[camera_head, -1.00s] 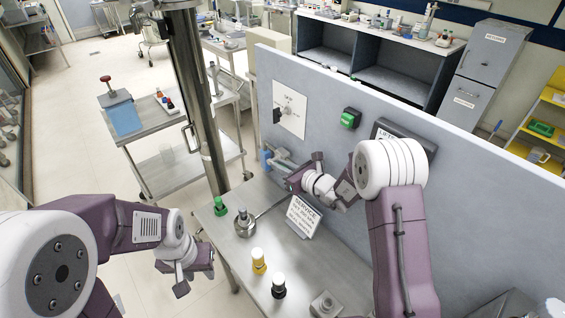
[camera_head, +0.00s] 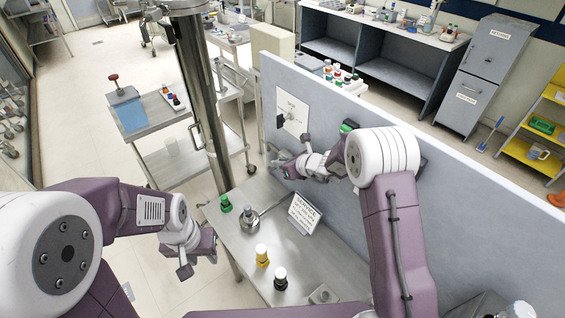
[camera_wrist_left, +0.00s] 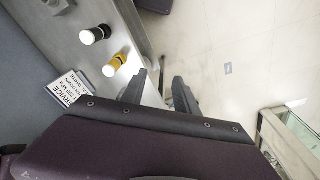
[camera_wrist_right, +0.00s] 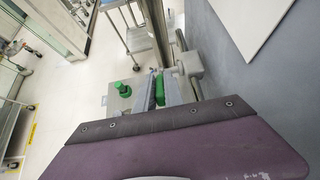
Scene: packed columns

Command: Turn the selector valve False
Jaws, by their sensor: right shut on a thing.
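The selector valve is most likely the grey pipe fitting (camera_wrist_right: 188,66) low on the panel in the right wrist view. Its green-sleeved handle (camera_wrist_right: 158,88) lies between the fingers of my right gripper (camera_wrist_right: 167,92), which is shut on it. In the head view, the right gripper (camera_head: 294,157) is at the panel's left end, and the fitting (camera_head: 279,155) is partly hidden. My left gripper (camera_head: 198,262) hangs beside the bench's left edge. The left wrist view shows its fingers (camera_wrist_left: 159,90) apart and empty.
A service card (camera_head: 304,213) stands on the steel bench (camera_head: 308,270). A metal post (camera_head: 200,95) rises near the gripper.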

